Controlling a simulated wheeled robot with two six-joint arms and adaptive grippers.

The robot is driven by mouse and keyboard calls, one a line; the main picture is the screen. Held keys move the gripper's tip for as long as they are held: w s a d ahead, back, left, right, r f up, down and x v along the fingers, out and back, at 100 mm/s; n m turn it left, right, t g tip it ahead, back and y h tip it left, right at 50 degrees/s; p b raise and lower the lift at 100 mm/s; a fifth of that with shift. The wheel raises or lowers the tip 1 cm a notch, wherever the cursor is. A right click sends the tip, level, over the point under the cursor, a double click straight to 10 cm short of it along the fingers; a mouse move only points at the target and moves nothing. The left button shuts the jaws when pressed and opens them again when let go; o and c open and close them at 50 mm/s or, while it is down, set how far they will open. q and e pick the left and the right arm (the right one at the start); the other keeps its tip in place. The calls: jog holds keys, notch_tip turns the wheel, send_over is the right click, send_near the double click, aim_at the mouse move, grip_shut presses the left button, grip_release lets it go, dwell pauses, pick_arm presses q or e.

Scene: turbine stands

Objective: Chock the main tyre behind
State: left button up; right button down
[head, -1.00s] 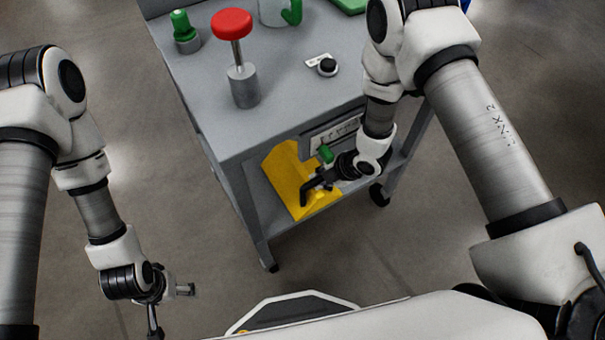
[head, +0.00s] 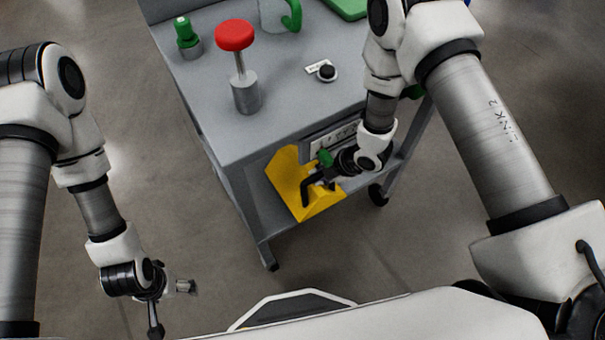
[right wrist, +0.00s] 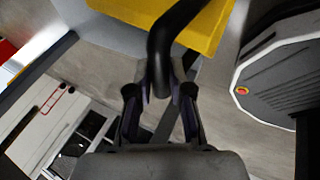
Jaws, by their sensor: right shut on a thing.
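A yellow chock (head: 287,172) with a bent black handle (head: 306,192) is at the lower shelf of a grey cart. Whether it rests on the shelf or hangs just above it I cannot tell. My right gripper (head: 318,179) is shut on the handle. In the right wrist view the handle (right wrist: 160,50) runs between my fingers (right wrist: 160,92), with the yellow chock (right wrist: 212,28) beyond. My left gripper (head: 172,304) is at the lower left, its fingers apart and empty, away from the cart. No tyre shows in either view.
The cart's top (head: 205,110) carries a red-capped post (head: 235,36), a green-topped item (head: 185,32), a mug (head: 272,15) and a small black knob (head: 326,72). Floor (head: 190,220) left of the cart is clear.

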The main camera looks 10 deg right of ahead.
jog(key=s+d+r+p, duration=0.1)
jog(key=s+d+p, duration=0.3)
jog(key=s, duration=0.9)
jog(key=s+d+r+p, duration=0.2)
jog(key=s+d+p, duration=0.2)
jog(key=s, duration=0.9)
jog(key=shift+s+d+p, duration=0.2)
jog(key=shift+d+p, duration=0.1)
jog(key=shift+d, duration=0.45)
